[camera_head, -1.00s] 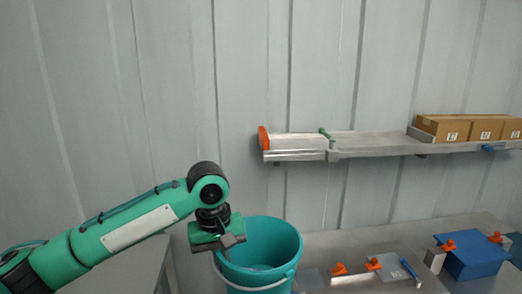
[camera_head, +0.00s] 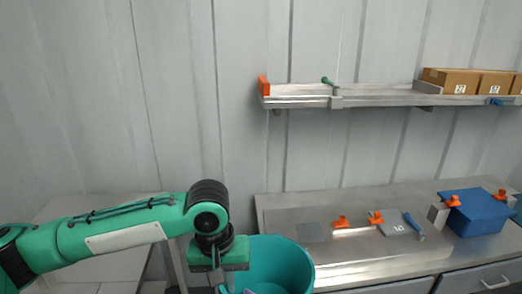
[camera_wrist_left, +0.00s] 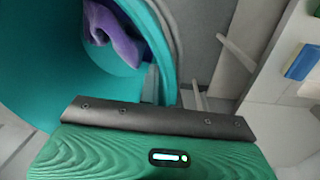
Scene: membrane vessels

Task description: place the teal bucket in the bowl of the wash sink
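The teal bucket (camera_head: 290,262) is at the bottom middle of the head view, its open mouth facing up and its lower part cut off. In the left wrist view its curved wall (camera_wrist_left: 40,60) fills the left side, and a purple, cloth-like thing (camera_wrist_left: 118,35) lies inside. My left gripper (camera_head: 232,284) is at the bucket's left rim and appears shut on it, though the fingertips are mostly hidden. I cannot make out the bowl of the wash sink in these frames. My right gripper is not in view.
A metal counter (camera_head: 350,205) behind the bucket holds orange-knobbed pieces (camera_head: 376,217), a blue-handled tool (camera_head: 413,224) and a blue box (camera_head: 475,213). A wall shelf (camera_head: 370,96) with cardboard boxes (camera_head: 450,80) is above. A pale surface (camera_head: 90,208) stands at left.

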